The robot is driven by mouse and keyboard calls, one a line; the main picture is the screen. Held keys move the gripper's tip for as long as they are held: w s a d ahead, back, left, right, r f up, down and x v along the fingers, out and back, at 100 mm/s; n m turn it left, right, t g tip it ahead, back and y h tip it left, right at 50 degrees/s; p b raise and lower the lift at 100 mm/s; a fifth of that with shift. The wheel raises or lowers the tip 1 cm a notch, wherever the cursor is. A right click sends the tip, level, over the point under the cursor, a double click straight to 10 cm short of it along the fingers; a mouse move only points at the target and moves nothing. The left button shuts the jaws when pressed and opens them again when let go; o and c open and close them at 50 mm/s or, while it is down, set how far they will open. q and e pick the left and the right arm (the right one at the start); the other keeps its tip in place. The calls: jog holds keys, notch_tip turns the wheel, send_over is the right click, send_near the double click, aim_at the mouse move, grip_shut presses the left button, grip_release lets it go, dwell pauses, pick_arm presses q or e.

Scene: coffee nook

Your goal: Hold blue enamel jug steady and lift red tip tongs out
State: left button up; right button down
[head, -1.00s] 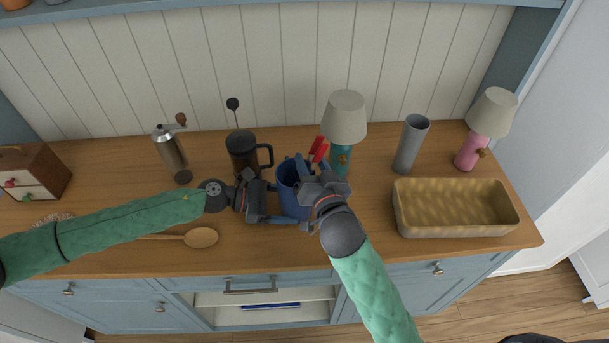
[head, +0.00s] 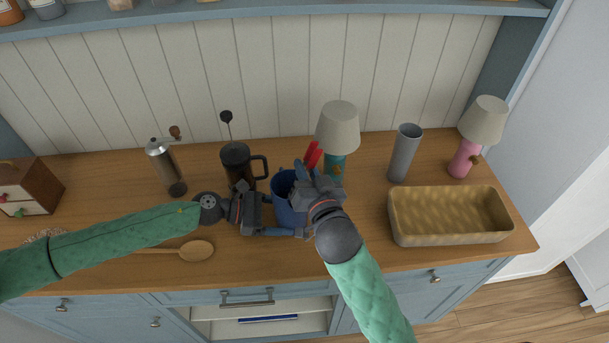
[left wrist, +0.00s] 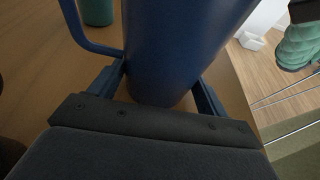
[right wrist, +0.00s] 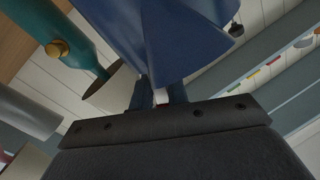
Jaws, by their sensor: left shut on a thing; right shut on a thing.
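The blue enamel jug (head: 283,190) stands on the wooden counter. My left gripper (head: 278,227) is shut on the jug's body low down, with a finger on either side of it in the left wrist view (left wrist: 175,55). The red tip tongs (head: 313,155) show as red tips above the jug's rim, leaning toward the back. My right gripper (head: 308,183) is at the jug's rim and is shut on the tongs, of which a small pale and red piece (right wrist: 161,97) shows between its fingers. The rest of the tongs is hidden by the gripper and the jug.
A teal lamp (head: 338,128) stands close behind my right gripper. A dark French press (head: 238,165) is left of the jug. A grey tumbler (head: 403,155) and tan basket (head: 393,222) stand to the right. A wooden spoon (head: 196,250) lies front left.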

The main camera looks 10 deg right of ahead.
notch_tip(320, 180, up, 8)
jog(key=shift+r, duration=0.2)
pick_arm(q)
jog(key=o, duration=0.8)
jog(key=shift+a, duration=0.1)
jog(key=v, duration=1.1)
jog(key=shift+a+r, duration=0.15)
jog(key=shift+a, duration=0.25)
jog(key=shift+r, duration=0.1)
pick_arm(e)
jog(key=shift+r, duration=0.1)
